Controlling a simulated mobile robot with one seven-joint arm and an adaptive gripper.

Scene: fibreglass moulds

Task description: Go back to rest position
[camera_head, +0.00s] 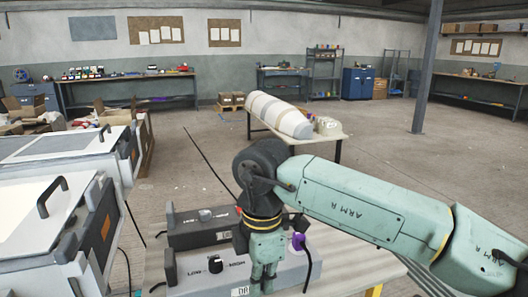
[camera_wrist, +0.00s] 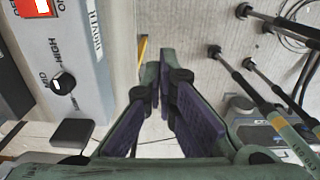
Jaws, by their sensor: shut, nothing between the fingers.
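My gripper (camera_head: 263,272) hangs pointing down at the end of my green arm, in front of a grey control box (camera_head: 200,280) in the head view. It hides part of the box. In the wrist view my gripper (camera_wrist: 165,92) shows its two fingers with purple pads, shut and empty. The box also shows at the left of the wrist view (camera_wrist: 85,50), with a dark knob (camera_wrist: 64,83), a HIGH mark and a red switch (camera_wrist: 33,6). The fingers appear beside the box, over its edge, with floor visible beyond.
A second dark-topped box (camera_head: 190,229) stands behind the first on the bench. White machines with black handles (camera_head: 60,215) fill the left. A table (camera_head: 337,137) with a white wrapped cylinder (camera_head: 279,114) stands behind my arm. A post (camera_head: 427,70) rises at right. Open floor lies between.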

